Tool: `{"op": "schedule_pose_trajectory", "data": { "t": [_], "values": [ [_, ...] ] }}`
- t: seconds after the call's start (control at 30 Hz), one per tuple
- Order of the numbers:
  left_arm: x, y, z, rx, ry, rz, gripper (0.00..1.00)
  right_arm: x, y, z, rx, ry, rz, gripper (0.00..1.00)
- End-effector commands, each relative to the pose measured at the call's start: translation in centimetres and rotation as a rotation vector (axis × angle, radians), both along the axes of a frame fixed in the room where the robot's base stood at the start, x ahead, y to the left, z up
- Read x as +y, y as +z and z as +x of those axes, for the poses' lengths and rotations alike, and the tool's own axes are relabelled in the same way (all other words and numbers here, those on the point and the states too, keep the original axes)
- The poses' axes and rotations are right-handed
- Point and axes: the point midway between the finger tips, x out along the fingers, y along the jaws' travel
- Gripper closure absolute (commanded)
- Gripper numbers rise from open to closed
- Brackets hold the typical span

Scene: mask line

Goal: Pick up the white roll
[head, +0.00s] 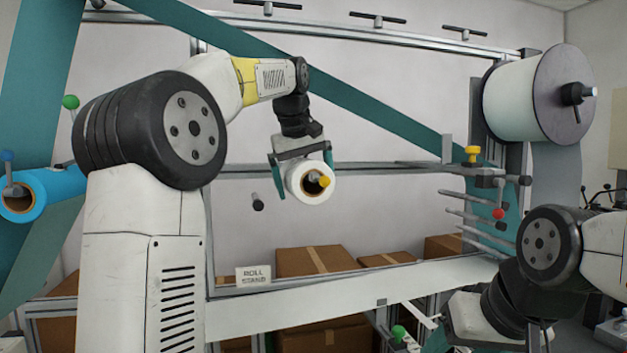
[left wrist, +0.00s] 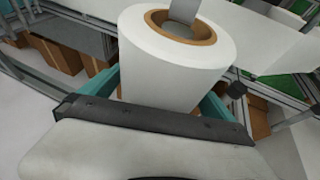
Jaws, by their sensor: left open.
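The white roll (head: 297,189) sits on a short shaft with a yellow tip in the middle of the head view. It has a brown core and also shows in the left wrist view (left wrist: 165,62). My left gripper (head: 304,182) is open, with its teal fingers on either side of the roll. In the left wrist view my left gripper (left wrist: 160,92) has the roll between its fingers. Whether the fingers touch the roll I cannot tell. My right arm is at the lower right, and its fingers cannot be made out.
A larger white roll (head: 508,100) with a grey disc hangs at the upper right. A blue roll (head: 50,190) is at the left. A metal rail runs behind the white roll.

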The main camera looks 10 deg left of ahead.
Motion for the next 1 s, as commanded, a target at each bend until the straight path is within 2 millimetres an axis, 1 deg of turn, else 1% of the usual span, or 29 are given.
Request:
{"op": "schedule_pose_trajectory", "data": {
  "t": [0.07, 0.17, 0.2, 0.27, 0.3, 0.43, 0.77, 0.97, 1.0],
  "values": [
    [0.0, 0.0, 0.0, 0.000, 0.000, 0.000, 0.00, 0.0, 0.0, 0.0, 0.000, 0.000, 0.000, 0.41],
    [0.0, 0.0, 0.0, 0.000, 0.000, 0.000, 0.18, 0.0, 0.0, 0.0, 0.000, 0.000, 0.000, 0.41],
    [0.0, 0.0, 0.0, 0.000, 0.000, 0.000, 0.26, 0.0, 0.0, 0.0, 0.000, 0.000, 0.000, 0.41],
    [0.0, 0.0, 0.0, 0.000, 0.000, 0.000, 0.37, 0.0, 0.0, 0.0, 0.000, 0.000, 0.000, 0.41],
    [0.0, 0.0, 0.0, 0.000, 0.000, 0.000, 0.45, 0.0, 0.0, 0.0, 0.000, 0.000, 0.000, 0.41],
    [0.0, 0.1, 0.0, 0.000, 0.000, 0.000, 0.71, 0.0, 0.0, 0.0, 0.000, 0.000, 0.000, 0.41],
    [0.0, 0.3, 0.0, -0.003, 0.000, -0.001, 0.71, 0.0, 0.0, 0.0, 0.000, 0.000, 0.000, 0.41],
    [0.0, 1.6, 0.1, -0.004, 0.000, -0.001, 0.71, 0.0, 0.0, 0.0, 0.000, 0.000, 0.000, 0.41],
    [-0.2, 1.8, -0.3, -0.004, -0.001, -0.001, 0.71, 0.0, 0.0, 0.0, 0.000, 0.000, 0.000, 0.41]
  ]
}}
